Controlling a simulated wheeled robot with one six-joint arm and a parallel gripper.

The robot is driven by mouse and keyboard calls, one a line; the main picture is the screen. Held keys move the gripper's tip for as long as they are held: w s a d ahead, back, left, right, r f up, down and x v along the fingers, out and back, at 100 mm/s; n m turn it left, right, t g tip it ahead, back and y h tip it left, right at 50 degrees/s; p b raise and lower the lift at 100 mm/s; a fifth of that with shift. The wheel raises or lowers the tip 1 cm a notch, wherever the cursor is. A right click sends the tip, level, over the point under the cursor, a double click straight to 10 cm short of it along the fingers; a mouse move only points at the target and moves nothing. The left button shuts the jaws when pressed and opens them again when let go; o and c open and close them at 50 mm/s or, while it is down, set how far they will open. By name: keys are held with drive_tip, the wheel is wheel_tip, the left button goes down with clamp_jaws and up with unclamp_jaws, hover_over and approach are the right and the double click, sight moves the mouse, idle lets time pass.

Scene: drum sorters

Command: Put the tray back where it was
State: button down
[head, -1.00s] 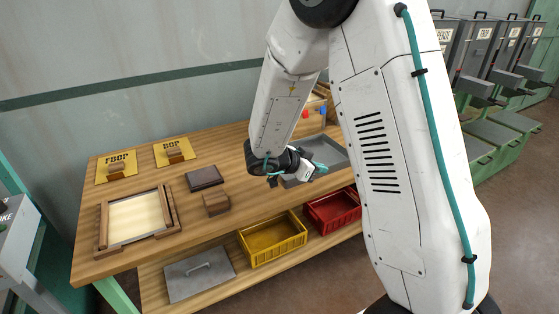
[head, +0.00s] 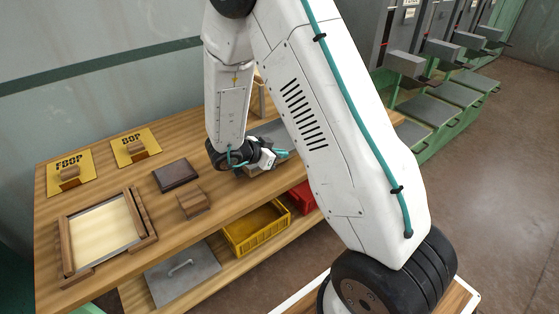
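A grey tray (head: 268,132) lies on the wooden bench, mostly hidden behind my arm and gripper. My gripper (head: 278,157) is low over the bench at the tray's near edge. Its fingers are small and partly covered, so I cannot tell whether they are open or hold the tray's rim. A shallow cream-floored tray or panel (head: 100,228) with a thin metal edge sits inside wooden rails at the bench's left end.
The bench holds a dark flat block (head: 176,174), a brown wooden block (head: 193,203), and yellow FOOP (head: 69,160) and BOP (head: 131,140) plates. Below are a yellow crate (head: 257,228), a red crate (head: 302,197) and a grey lid (head: 182,272). Grey machines (head: 420,75) stand right.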

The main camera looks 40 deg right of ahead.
sight(283, 161)
drive_tip(key=shift+f, duration=1.5)
drive_tip(key=c, duration=1.7)
unclamp_jaws()
drive_tip(key=shift+f, duration=0.15)
